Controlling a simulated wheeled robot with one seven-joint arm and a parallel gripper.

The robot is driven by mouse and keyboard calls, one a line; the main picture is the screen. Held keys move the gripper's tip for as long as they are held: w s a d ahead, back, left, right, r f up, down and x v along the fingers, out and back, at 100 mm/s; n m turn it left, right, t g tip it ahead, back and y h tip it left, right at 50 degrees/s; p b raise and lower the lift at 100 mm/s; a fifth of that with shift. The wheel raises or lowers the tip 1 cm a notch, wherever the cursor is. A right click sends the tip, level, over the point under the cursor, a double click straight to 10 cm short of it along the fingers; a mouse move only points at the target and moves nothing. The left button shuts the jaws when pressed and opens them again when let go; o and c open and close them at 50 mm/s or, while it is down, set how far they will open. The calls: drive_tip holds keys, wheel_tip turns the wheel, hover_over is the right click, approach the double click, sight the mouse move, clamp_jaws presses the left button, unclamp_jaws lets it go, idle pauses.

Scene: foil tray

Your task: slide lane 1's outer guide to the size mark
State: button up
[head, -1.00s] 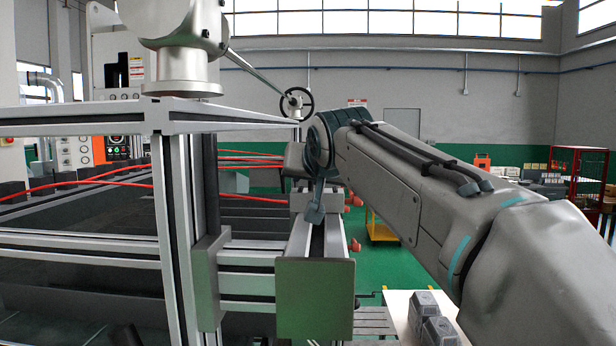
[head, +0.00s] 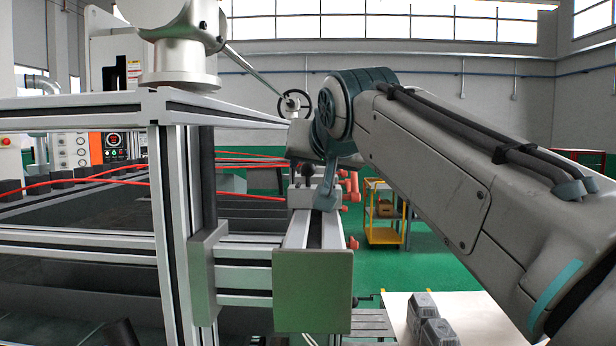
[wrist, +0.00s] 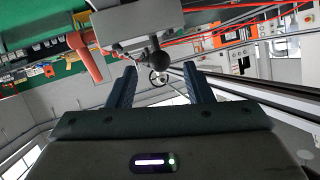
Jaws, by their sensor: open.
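My gripper (head: 326,200) is open in the head view, over a grey rail (head: 318,232) that runs away from me. A small grey block with a dark knob (head: 306,172) stands just beyond it. In the wrist view, my gripper (wrist: 160,70) has its two fingers apart. A dark round knob (wrist: 157,62) under a grey block (wrist: 138,24) shows between the fingertips, not gripped. This block may be the carriage of lane 1's outer guide; I cannot tell for sure. I cannot make out a size mark.
An aluminium frame post (head: 177,220) stands left of the rail, with red hoses behind it. A green-grey end plate (head: 313,291) closes the rail's near end. Red handles (head: 352,186) lie to the right. A white table (head: 460,315) with grey blocks is at lower right.

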drive_tip(key=v, duration=0.7)
drive_tip(key=shift+b, duration=0.4)
